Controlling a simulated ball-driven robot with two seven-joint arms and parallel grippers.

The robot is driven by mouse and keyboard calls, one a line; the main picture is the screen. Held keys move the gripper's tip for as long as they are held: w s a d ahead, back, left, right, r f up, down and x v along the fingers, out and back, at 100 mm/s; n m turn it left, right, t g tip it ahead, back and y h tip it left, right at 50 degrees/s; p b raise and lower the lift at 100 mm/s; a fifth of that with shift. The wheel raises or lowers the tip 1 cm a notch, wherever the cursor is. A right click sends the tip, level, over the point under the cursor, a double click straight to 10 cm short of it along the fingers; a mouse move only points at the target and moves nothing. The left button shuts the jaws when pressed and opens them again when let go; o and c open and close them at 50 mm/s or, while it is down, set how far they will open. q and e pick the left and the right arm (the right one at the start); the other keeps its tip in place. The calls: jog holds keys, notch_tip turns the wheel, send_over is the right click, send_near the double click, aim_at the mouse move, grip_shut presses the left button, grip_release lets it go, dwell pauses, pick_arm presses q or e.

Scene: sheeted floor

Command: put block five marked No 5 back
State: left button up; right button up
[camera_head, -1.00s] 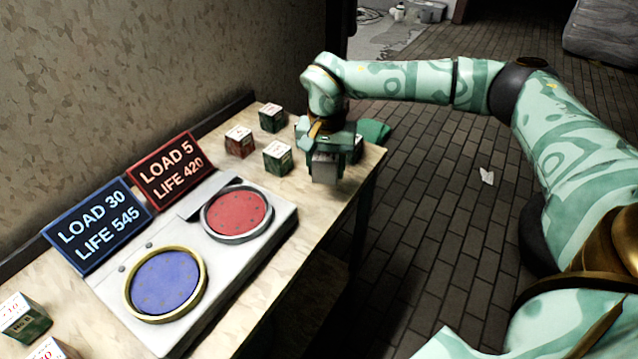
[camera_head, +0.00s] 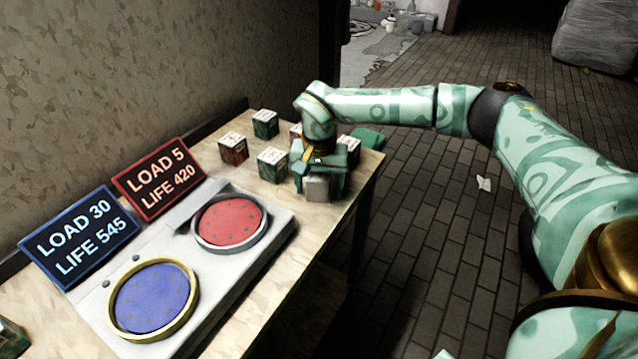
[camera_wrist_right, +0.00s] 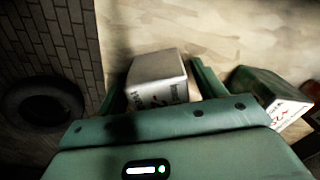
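A plain grey block (camera_head: 316,188) stands on the table near its right edge. It also shows in the right wrist view (camera_wrist_right: 158,72), with small dark print on its near face that I cannot read as a number. My right gripper (camera_head: 318,178) is down over it, one finger on each side. In the right wrist view the fingers (camera_wrist_right: 165,90) stand apart, with a strip of table showing between the block and the right finger, so it looks open around the block.
Several marked blocks stand close by: a red one (camera_head: 233,148), a green one (camera_head: 265,124) and another green one (camera_head: 273,165) left of the gripper. A scale with a red pan (camera_head: 230,222) and a blue pan (camera_head: 155,300) lies nearer. The signs read LOAD 5 (camera_head: 160,178) and LOAD 30 (camera_head: 80,238).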

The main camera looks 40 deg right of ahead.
pick_arm(q)
jog(key=r+p, duration=0.1)
jog(key=w+r+p, duration=0.1)
jog(key=r+p, duration=0.2)
jog(key=shift+w+r+p, duration=0.15)
jog(key=shift+w+p, duration=0.2)
jog(key=shift+w, duration=0.05)
pick_arm(e)
notch_tip(320, 180, up, 12)
jog(key=shift+r, duration=0.15)
